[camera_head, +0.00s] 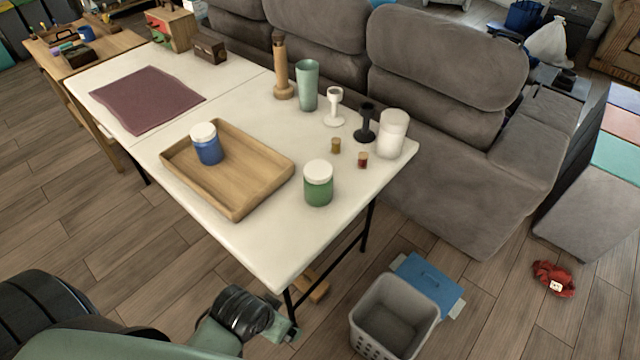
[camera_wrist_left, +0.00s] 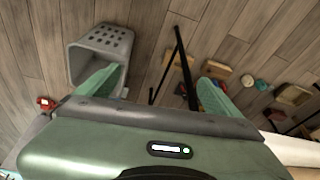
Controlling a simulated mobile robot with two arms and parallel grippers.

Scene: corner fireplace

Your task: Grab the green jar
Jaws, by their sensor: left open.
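The green jar (camera_head: 318,186) with a white lid stands upright on the white table (camera_head: 234,228), near its front right part. It is not clearly visible in the left wrist view. My left gripper (camera_head: 284,328) is low in front of the table's near corner, below and left of the jar and apart from it. In the left wrist view, the two green fingers of my left gripper (camera_wrist_left: 163,76) are spread apart with nothing between them but the floor and a dark table leg behind. My right gripper is not in view.
A wooden tray (camera_head: 240,207) holding a blue jar (camera_head: 206,144) lies left of the green jar. Two small jars, a white canister (camera_head: 392,134), candle holders and a green vase (camera_head: 307,86) stand behind. A grey basket (camera_head: 394,312) is on the floor. A sofa (camera_head: 440,150) stands behind.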

